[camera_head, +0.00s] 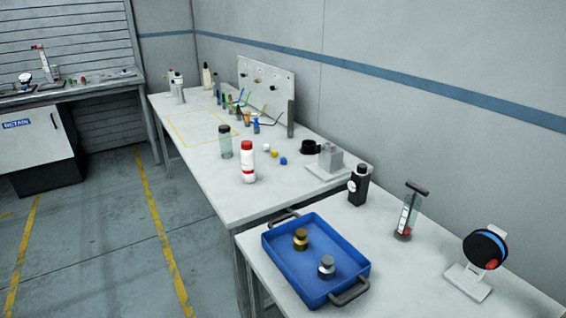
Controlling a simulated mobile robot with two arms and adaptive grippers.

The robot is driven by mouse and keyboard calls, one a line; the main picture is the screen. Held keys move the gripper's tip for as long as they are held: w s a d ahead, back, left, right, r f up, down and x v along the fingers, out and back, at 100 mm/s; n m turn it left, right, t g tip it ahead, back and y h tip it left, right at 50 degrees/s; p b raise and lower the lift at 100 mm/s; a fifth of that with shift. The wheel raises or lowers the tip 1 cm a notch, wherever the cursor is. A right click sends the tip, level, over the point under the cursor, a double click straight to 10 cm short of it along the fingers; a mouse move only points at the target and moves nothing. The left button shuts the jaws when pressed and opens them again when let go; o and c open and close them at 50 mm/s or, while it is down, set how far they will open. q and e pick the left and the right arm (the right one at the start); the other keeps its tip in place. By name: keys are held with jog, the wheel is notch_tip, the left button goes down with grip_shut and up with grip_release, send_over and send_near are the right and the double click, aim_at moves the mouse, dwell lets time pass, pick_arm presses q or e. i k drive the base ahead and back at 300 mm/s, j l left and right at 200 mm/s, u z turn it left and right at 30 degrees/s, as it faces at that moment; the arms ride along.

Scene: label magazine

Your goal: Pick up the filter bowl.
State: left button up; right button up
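I cannot tell for certain which thing is the filter bowl. A small round black piece (310,147) lies on the far table near the wall. A clear greenish jar with a dark lid (225,142) stands upright near that table's left edge. A clear upright piece with a black bar on top and red at its foot (407,212) stands on the near table. A brass-coloured piece (300,240) and a grey metal piece (326,268) stand in the blue tray (275,262). Neither of my grippers is in view.
A red-capped white bottle (248,162), grey block on a plate (328,163), black bottle (358,185) and black-blue disc on a white stand (484,252) stand on the tables. A white panel (266,82) stands against the wall. Floor at left is clear.

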aim_at(225, 139)
jog(key=i+j, duration=0.4)
jog(key=i+j+u, duration=0.55)
jog(key=i+u, duration=0.25)
jog(key=i, duration=0.2)
